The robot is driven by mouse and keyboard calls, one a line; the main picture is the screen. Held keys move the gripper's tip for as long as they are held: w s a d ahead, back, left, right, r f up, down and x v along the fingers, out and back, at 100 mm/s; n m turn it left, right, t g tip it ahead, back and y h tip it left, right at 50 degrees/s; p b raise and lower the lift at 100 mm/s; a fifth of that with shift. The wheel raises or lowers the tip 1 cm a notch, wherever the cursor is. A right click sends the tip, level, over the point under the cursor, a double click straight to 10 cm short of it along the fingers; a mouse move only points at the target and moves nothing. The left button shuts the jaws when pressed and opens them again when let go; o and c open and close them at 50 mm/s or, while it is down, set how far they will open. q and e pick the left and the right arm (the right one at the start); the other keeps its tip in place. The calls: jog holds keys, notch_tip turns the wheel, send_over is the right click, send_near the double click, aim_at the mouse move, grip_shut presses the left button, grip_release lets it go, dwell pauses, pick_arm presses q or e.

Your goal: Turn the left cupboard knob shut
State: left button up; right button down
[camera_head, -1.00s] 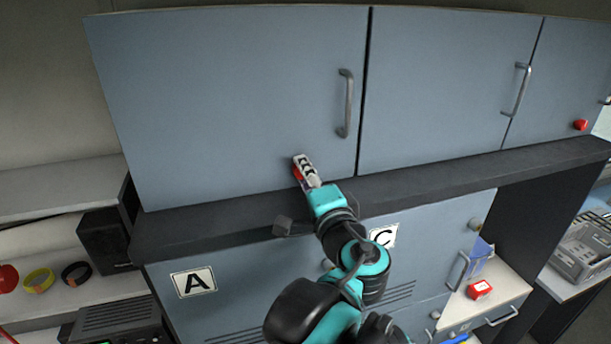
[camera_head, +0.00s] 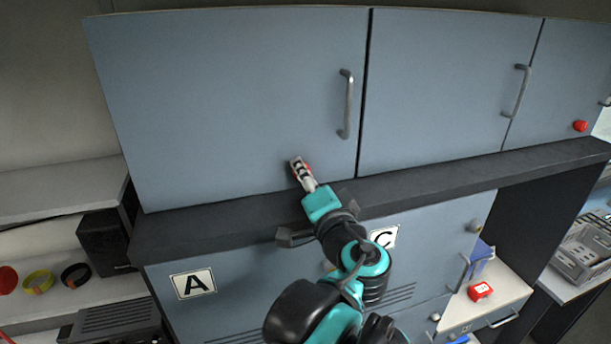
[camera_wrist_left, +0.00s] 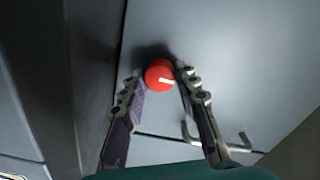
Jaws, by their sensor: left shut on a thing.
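The left cupboard knob (camera_wrist_left: 160,75) is a round red knob with a short white mark, on the blue-grey left cupboard door (camera_head: 220,100). It is near the door's lower edge. In the head view the gripper mostly hides it, and only a little red shows. My left gripper (camera_head: 300,166) reaches up to the door and is shut on the knob. In the left wrist view its fingertips (camera_wrist_left: 161,78) stand on either side of the knob. The white mark lies nearly level in that view. My right gripper is not in view.
A metal handle (camera_head: 346,104) stands out from the left door, right of the gripper. A dark ledge (camera_head: 420,184) runs just under the doors. Another red knob (camera_head: 580,126) sits on the far right door. Lower cupboards with an A label (camera_head: 194,283) are below.

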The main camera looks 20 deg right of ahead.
pick_arm(q)
jog(key=o, duration=1.2)
jog(key=shift+c, duration=0.2)
jog(key=s, duration=1.2)
jog(key=shift+d, duration=0.2)
jog(key=shift+f, duration=0.15)
